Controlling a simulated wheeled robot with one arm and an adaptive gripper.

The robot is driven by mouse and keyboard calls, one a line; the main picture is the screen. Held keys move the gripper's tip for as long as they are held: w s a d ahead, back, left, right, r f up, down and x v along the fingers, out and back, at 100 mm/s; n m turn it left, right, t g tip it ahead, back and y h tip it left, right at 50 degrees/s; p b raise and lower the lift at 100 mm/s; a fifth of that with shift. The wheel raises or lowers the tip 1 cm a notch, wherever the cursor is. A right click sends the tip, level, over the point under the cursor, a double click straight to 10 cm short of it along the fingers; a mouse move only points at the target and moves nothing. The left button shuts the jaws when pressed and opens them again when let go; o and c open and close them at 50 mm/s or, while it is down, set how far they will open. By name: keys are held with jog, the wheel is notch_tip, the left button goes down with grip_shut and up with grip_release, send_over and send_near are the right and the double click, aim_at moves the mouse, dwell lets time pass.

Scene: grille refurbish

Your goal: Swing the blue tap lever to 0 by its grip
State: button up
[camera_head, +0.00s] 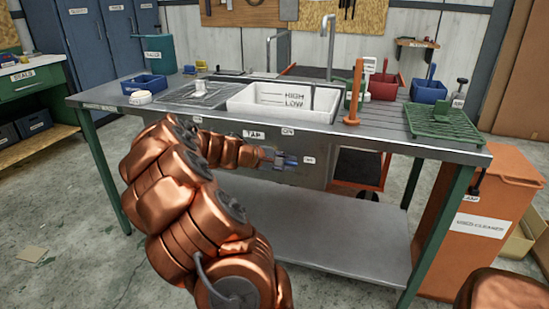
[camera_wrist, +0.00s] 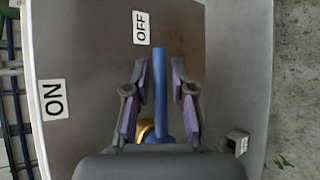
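The blue tap lever (camera_wrist: 160,85) is on the front panel of the sink bench, with its base by a brass fitting (camera_wrist: 145,130). In the wrist view its free end points up, close beside the OFF label (camera_wrist: 141,27). The ON label (camera_wrist: 54,99) is to the left. No label there reads 0. My gripper (camera_wrist: 160,75) is open, with one finger on each side of the lever and a small gap visible on both sides. In the head view my gripper (camera_head: 284,161) is at the panel, left of a small label (camera_head: 308,160), and hides most of the lever.
The steel bench (camera_head: 445,148) holds a white basin (camera_head: 245,103), a green rack (camera_head: 445,122) and several bins. A small square fitting (camera_wrist: 237,143) sticks out to the right of my gripper in the wrist view. An orange bin (camera_head: 480,225) stands at the right.

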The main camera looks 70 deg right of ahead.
jog(key=p+v, duration=0.2)
jog(key=v, duration=0.7)
dwell(0.9)
dwell(1.1)
